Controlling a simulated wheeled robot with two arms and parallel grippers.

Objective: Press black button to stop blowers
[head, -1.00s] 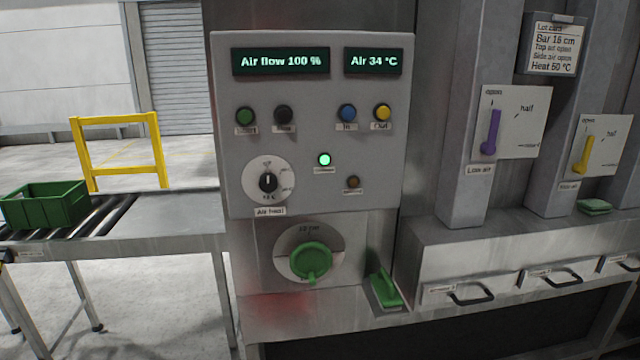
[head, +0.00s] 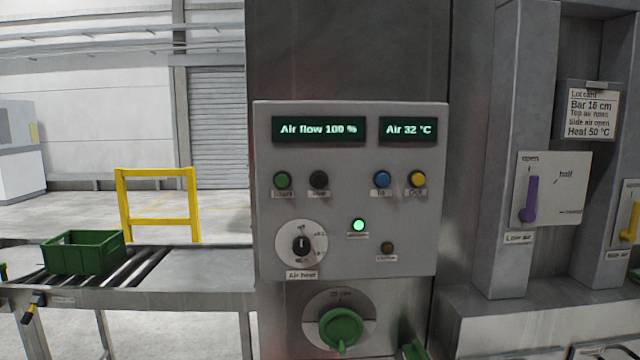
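The black button (head: 319,180) is on the upper left of the grey control panel (head: 340,215), with a blurred label under it. A green button (head: 282,180) sits to its left. Blue (head: 382,179) and yellow (head: 417,179) buttons are to its right. The display (head: 319,129) reads "Air flow 100 %" and a second display (head: 408,129) reads "Air 32 °C". A round lamp (head: 358,225) glows green, and a brownish lamp (head: 387,248) below it looks unlit. Neither of my grippers can be seen.
An air heat knob (head: 301,245) and a big green knob (head: 341,329) are below the buttons. A purple lever (head: 529,199) is at right. A green crate (head: 83,252) sits on the roller conveyor at left, before a yellow rail (head: 158,171). Nothing blocks the panel front.

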